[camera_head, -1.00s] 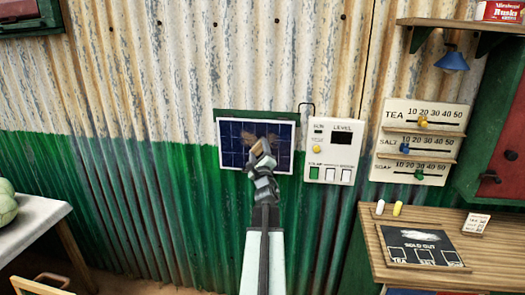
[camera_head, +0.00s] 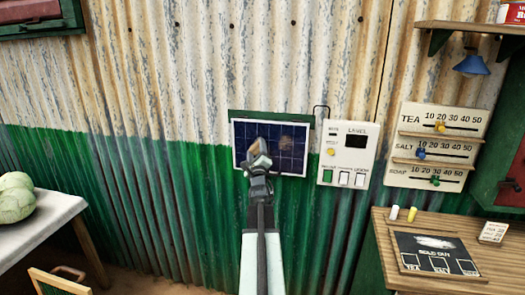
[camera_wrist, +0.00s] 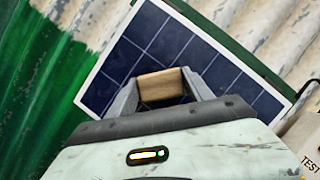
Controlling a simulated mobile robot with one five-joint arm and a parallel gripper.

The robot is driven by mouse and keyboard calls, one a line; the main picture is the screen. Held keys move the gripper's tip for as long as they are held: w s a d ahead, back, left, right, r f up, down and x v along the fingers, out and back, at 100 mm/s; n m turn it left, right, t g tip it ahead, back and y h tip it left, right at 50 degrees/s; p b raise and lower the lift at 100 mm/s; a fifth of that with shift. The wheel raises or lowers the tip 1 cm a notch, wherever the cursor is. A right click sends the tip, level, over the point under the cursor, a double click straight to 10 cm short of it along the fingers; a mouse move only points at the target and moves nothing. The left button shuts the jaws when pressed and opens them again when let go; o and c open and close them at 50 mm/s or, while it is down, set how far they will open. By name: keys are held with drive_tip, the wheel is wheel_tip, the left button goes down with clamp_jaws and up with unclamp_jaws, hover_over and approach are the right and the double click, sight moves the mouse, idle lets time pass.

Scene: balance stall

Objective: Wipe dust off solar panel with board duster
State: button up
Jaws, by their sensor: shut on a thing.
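The solar panel (camera_head: 293,160) is a dark blue gridded panel with a white frame, mounted on the corrugated wall. My gripper (camera_head: 259,158) is in front of the panel's lower left part and is shut on the board duster (camera_head: 257,144). In the wrist view the duster (camera_wrist: 159,85) is a tan wooden block between the two fingers, over the panel (camera_wrist: 190,45). I cannot tell whether the duster touches the panel. Part of the panel is hidden behind the gripper.
A white control box (camera_head: 350,155) with a dark display hangs right of the panel. Slider boards (camera_head: 437,145) hang further right, above a wooden counter (camera_head: 385,250) with a dark board (camera_head: 435,252). A pale table (camera_head: 50,215) with green produce stands at the left.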

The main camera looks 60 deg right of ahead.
drive_tip(key=shift+w+a, duration=0.35)
drive_tip(key=shift+w, duration=0.55)
drive_tip(key=shift+w+a, duration=0.35)
drive_tip(key=shift+w, duration=0.55)
drive_tip(key=shift+d+r+p, duration=0.15)
drive_tip(key=shift+r+p, duration=0.6)
drive_tip(key=shift+p, duration=0.05)
drive_tip(key=shift+s+d+f, duration=0.1)
drive_tip(key=shift+s+d, duration=0.6)
drive_tip(key=shift+s, duration=1.55)
drive_tip(key=shift+s+d+r, duration=0.1)
drive_tip(key=shift+s+d, duration=0.55)
drive_tip(key=shift+s, duration=1.6)
drive_tip(key=shift+s+d+f, duration=0.1)
drive_tip(key=shift+s+d, duration=0.6)
drive_tip(key=shift+s, duration=1.55)
drive_tip(key=shift+a, duration=0.15)
drive_tip(key=a, duration=0.1)
drive_tip(key=s+a, duration=0.1)
drive_tip(key=a, duration=0.3)
drive_tip(key=shift+s+a, duration=0.25)
drive_tip(key=shift+s, duration=0.1)
